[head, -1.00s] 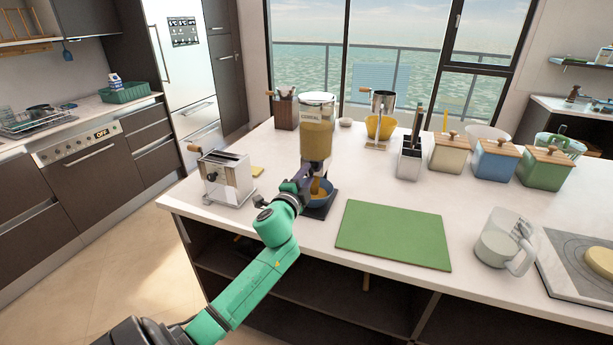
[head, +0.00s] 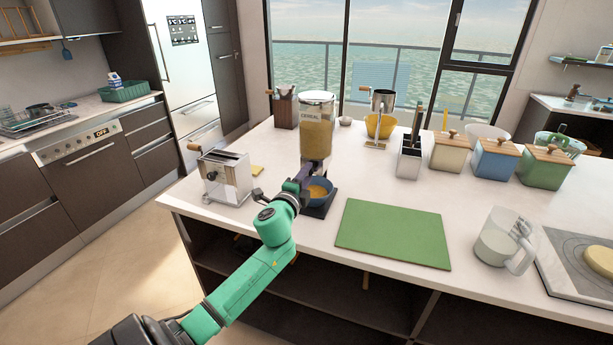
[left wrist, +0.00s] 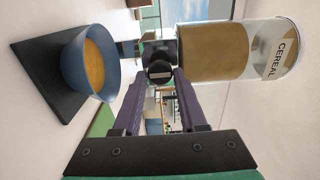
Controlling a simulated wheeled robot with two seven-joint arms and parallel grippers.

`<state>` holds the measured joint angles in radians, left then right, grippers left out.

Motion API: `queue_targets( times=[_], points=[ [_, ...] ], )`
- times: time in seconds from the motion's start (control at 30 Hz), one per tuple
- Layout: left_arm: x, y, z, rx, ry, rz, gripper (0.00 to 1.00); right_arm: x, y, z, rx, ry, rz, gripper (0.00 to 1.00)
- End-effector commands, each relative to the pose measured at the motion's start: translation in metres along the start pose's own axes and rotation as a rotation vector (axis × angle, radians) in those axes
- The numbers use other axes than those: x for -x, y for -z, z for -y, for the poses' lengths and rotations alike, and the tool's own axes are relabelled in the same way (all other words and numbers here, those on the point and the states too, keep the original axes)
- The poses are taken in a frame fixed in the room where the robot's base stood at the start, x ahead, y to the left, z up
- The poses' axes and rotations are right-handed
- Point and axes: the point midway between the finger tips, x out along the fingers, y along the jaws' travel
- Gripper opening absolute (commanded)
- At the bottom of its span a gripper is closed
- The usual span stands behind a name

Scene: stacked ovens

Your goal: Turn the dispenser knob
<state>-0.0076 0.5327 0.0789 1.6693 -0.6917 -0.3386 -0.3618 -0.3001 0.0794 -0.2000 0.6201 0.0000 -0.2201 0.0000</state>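The cereal dispenser (head: 317,135) stands upright on the island, a clear canister labelled CEREAL with golden cereal inside. It also shows sideways in the left wrist view (left wrist: 225,52). Its dark round knob (left wrist: 159,72) sits between the fingertips of my left gripper (left wrist: 162,82), which look closed on it. In the head view the left gripper (head: 305,178) is at the dispenser's lower front, and the knob is hidden behind it. A blue bowl (left wrist: 78,65) of cereal sits on the black base (left wrist: 35,75) under the outlet; it also shows in the head view (head: 322,198). My right gripper is out of view.
A utensil holder (head: 410,158) and lidded canisters (head: 495,160) stand behind.

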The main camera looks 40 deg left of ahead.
Motion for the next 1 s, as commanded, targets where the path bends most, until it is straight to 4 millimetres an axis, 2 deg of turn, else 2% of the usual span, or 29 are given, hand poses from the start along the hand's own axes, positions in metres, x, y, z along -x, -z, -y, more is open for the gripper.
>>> queue_targets(
  times=[0.03,0.07,0.37,0.53,0.67,0.9,1.0],
  points=[
    [0.0,0.0,-0.001,0.001,-0.002,0.0,0.62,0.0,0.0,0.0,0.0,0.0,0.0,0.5],
    [0.0,0.0,-0.001,0.001,-0.002,0.0,0.67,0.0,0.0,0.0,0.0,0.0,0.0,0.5],
    [0.001,0.0,0.0,0.001,0.0,0.0,0.67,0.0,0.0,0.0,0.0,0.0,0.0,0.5],
    [0.014,0.0,-0.002,0.001,0.0,-0.001,0.67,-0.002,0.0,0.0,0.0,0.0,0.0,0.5],
    [0.044,0.001,-0.004,0.001,-0.004,-0.002,0.67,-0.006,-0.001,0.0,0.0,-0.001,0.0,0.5],
    [0.114,0.0,-0.005,0.003,-0.005,0.0,0.67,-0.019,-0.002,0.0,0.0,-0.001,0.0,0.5],
    [0.133,0.0,-0.004,0.003,-0.004,0.0,0.67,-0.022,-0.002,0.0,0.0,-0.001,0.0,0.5]
  ],
)
